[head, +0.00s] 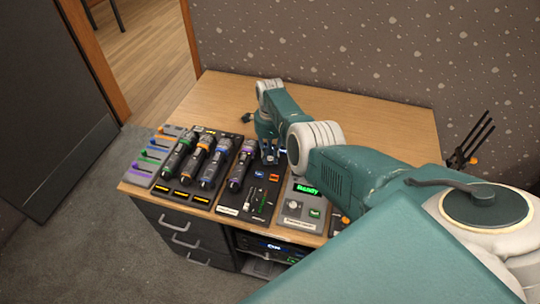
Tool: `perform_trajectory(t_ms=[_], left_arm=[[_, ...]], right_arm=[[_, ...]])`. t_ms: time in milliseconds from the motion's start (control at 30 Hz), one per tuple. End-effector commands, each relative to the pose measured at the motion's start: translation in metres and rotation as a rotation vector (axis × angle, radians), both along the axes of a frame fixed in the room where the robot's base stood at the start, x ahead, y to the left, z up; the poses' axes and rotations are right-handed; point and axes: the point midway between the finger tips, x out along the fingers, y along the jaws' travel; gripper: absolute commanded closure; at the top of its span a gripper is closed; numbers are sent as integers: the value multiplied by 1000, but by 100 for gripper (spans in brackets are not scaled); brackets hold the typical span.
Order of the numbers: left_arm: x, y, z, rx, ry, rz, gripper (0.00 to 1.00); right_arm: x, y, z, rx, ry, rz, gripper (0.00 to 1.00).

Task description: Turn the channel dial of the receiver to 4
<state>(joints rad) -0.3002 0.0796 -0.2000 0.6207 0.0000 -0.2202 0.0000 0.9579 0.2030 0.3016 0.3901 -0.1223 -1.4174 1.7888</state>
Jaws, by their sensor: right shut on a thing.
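A black panel (262,203), which I take to be the receiver, lies on the wooden desk with a purple-ringed microphone (241,168) along its left side. It carries small sliders, an orange button and a label at its front. My right gripper (270,157) points down at the back part of this panel. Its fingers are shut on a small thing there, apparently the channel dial. The dial and its marks are hidden by the fingers, so its setting cannot be read. My left gripper is not in view.
To the left lie a charger with several microphones (197,162) and a grey fader panel (155,155). A grey box with a green display (305,190) stands to the right, near my arm. A lit unit (275,248) sits on the shelf below. The desk's back (225,92) is clear.

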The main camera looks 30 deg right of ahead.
Motion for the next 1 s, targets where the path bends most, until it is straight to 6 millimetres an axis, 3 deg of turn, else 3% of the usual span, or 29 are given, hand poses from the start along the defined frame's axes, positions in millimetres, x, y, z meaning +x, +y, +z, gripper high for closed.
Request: perform_trajectory(t_ms=[733,767,833,1000], left_arm=[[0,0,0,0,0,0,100],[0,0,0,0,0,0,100],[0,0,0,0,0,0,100],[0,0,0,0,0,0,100]], right_arm=[[1,-1,1,-1,-3,-89,100],[1,-1,1,-1,-3,-89,76],[1,-1,1,-1,-3,-89,62],[0,-1,0,0,-2,-88,61]])
